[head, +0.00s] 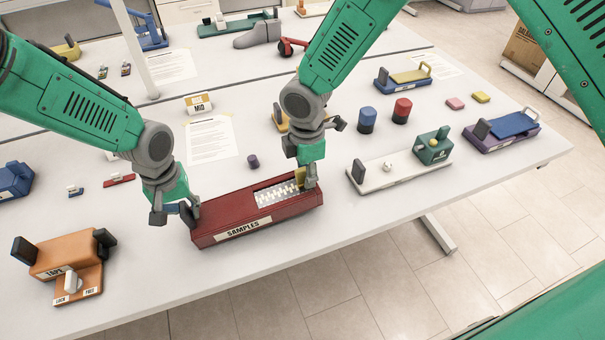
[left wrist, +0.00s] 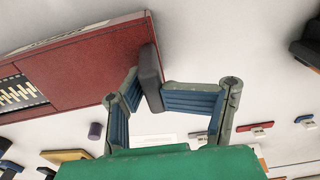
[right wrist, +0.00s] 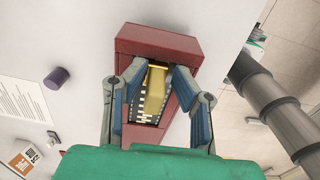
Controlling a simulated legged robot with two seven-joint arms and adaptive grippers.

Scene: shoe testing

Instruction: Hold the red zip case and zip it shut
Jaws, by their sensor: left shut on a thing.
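The red zip case (head: 285,213), labelled SAMPLES, lies on the table near its front edge. White zip teeth (head: 278,193) show in an opening toward its right end, and in the right wrist view (right wrist: 140,106). My left gripper (head: 187,212) is shut on the dark end tab (left wrist: 150,78) at the case's left end. My right gripper (head: 308,182) is over the right part of the case, fingers apart on either side of the yellow zip pull (right wrist: 155,90). The pull also shows in the head view (head: 299,177), partly hidden by the gripper.
An orange tape fixture (head: 67,257) stands left of the case. A white board with a green block (head: 433,147) stands to the right. A small purple cylinder (head: 253,161) and a paper sheet (head: 210,138) lie behind the case. The table edge runs close in front.

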